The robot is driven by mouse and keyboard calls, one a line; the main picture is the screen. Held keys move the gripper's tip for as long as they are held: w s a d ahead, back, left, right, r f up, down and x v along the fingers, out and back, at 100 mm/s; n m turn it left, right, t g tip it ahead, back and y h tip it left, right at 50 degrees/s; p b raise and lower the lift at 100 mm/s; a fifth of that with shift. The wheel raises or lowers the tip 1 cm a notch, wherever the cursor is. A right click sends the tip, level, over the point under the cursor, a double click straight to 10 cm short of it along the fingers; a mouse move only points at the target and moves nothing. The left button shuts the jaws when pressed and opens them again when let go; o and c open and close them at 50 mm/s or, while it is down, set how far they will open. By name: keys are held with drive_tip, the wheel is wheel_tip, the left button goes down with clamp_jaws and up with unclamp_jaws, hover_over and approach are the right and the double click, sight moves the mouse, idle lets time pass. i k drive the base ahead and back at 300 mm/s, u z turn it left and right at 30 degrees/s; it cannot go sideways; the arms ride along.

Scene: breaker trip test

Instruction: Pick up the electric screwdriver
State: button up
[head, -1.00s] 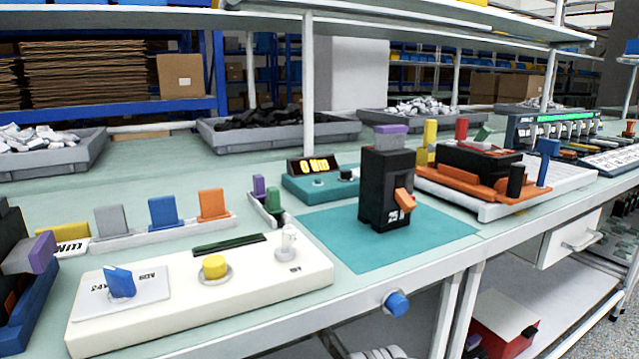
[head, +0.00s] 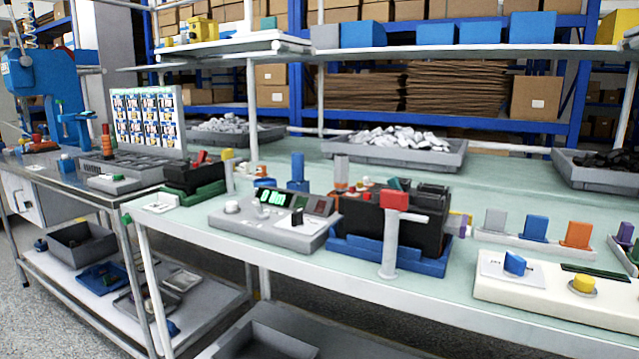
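My gripper is not in view in the head view. I cannot make out an electric screwdriver with certainty. A coiled cable (head: 30,32) hangs at the upper left above a blue machine (head: 28,78) on the left bench, and what is on its end is unclear. A small blue upright device (head: 75,128) stands on the same bench, and I cannot tell what it is.
The green-topped bench (head: 430,285) runs across the front. It bears a grey meter box (head: 275,222), a blue fixture (head: 385,255) with a black block, and a cream panel (head: 540,300). A grey bin of white parts (head: 395,150) stands behind. Grey floor (head: 50,310) shows at lower left.

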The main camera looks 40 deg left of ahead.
sight(341, 161)
drive_tip(key=u, duration=0.4)
drive_tip(key=k, duration=0.5)
drive_tip(key=u, duration=1)
drive_tip(key=i, duration=0.75)
